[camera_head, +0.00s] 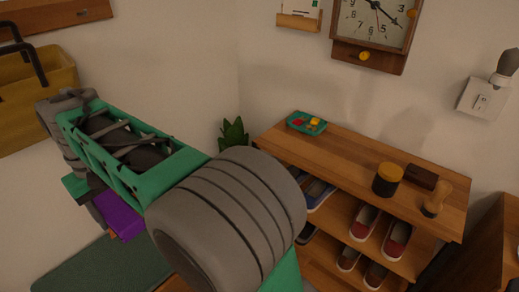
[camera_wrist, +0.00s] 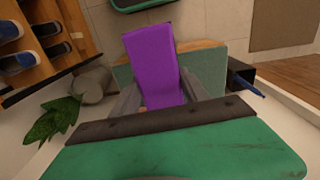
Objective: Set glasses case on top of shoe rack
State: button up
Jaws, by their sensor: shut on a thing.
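The glasses case looks to be the purple slab (camera_head: 122,219), held in my gripper (camera_head: 100,212) at the left of the head view. In the wrist view the purple case (camera_wrist: 153,62) stands out between the two grey fingers of my gripper (camera_wrist: 160,92), which are shut on it. My arm hides part of it in the head view. The wooden shoe rack (camera_head: 345,152) stands at the right, with shoes on its shelves. The case is well to the left of the rack and apart from it. The rack's edge also shows in the wrist view (camera_wrist: 72,50).
On the rack top are a green tray (camera_head: 306,123), a yellow-lidded jar (camera_head: 387,180), a dark brown block (camera_head: 421,177) and a wooden-handled item (camera_head: 436,204). Bare wood lies between tray and jar. A plant (camera_head: 233,133) stands beside the rack. A dark green mat (camera_head: 85,268) lies below my gripper.

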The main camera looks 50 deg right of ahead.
aim_at(351, 167)
jog(key=z, duration=0.15)
jog(key=k, duration=0.55)
jog(key=z, duration=0.95)
jog(key=i, duration=1.25)
jog(key=u, duration=0.6)
